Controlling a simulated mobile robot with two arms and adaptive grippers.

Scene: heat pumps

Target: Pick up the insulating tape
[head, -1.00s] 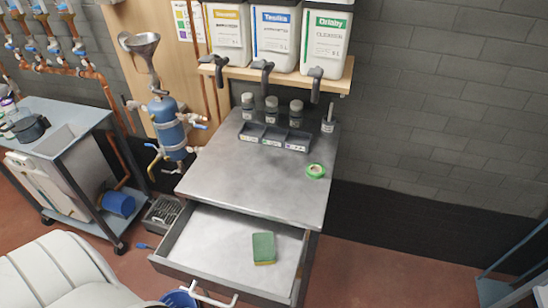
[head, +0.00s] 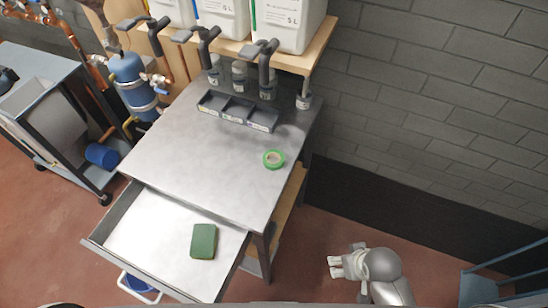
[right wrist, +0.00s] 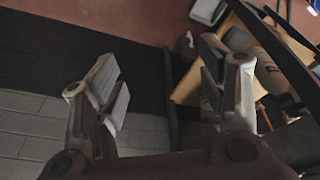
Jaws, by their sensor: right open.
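The insulating tape (head: 265,159) is a green ring lying flat on the grey metal worktop (head: 175,158), near its right edge in the head view. My right gripper (head: 335,266) is at the lower right of the head view, beyond the worktop's right side and apart from the tape. In the right wrist view my right gripper (right wrist: 158,72) has its fingers spread wide with nothing between them. I cannot make out the tape in that view. My left gripper is not in view.
An open drawer (head: 130,245) under the worktop holds a green sponge (head: 203,241). A divided dark tray (head: 238,112) and several small bottles stand at the worktop's back, under a wooden shelf (head: 290,58) with large canisters. A blue frame (head: 485,285) stands at the far right.

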